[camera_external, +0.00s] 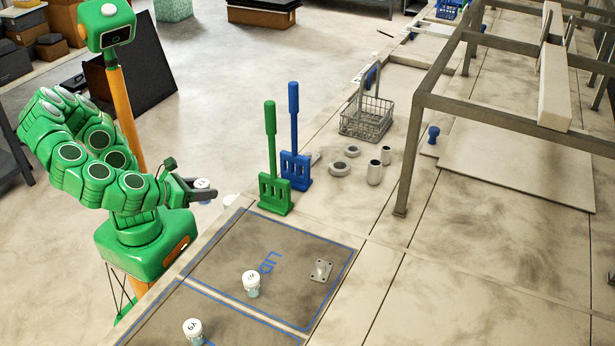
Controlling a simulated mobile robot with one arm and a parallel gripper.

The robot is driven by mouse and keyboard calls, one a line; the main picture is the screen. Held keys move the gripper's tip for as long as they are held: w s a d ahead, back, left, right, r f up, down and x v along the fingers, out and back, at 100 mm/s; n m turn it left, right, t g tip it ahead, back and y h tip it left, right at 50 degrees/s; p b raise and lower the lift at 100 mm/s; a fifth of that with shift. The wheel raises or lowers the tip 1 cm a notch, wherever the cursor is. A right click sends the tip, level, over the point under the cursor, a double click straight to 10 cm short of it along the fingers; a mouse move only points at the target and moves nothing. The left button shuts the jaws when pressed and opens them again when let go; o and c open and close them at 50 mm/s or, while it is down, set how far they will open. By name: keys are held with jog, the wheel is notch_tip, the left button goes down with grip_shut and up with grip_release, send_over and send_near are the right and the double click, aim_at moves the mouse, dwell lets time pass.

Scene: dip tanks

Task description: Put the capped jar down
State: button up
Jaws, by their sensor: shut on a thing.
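My gripper (205,190) is shut on a small capped jar (203,185) with a white lid. The jar is held in the air, left of the table edge in the picture; its lower part is partly hidden by the fingers. A white-capped jar (251,284) stands upright in the blue-outlined area marked "LID" (310,247). Another white-capped jar (193,331) stands in the neighbouring outlined area at the bottom of the picture.
A small metal plate fitting (320,270) lies in the LID area. A green paddle (272,165) and a blue paddle (295,145) stand upright near my gripper. A wire basket (367,118), rings and cylinders (375,172) stand farther back. Much of the LID area is bare.

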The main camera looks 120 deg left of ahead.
jog(key=shift+s, duration=0.2)
jog(key=w+a, duration=0.6)
jog(key=w, duration=0.5)
jog(key=w+a, duration=0.6)
jog(key=w, duration=0.5)
jog(key=w+a+f, duration=0.1)
jog(key=w+a, duration=0.4)
jog(key=a, duration=0.6)
jog(key=w+a+f, duration=0.2)
jog(key=w+a, duration=0.2)
jog(key=a, duration=0.7)
jog(key=shift+w+d+f, duration=0.1)
jog(key=shift+f, duration=2.3)
jog(key=shift+w+d+f, duration=0.1)
jog(key=shift+f, duration=2.3)
jog(key=shift+f, duration=0.1)
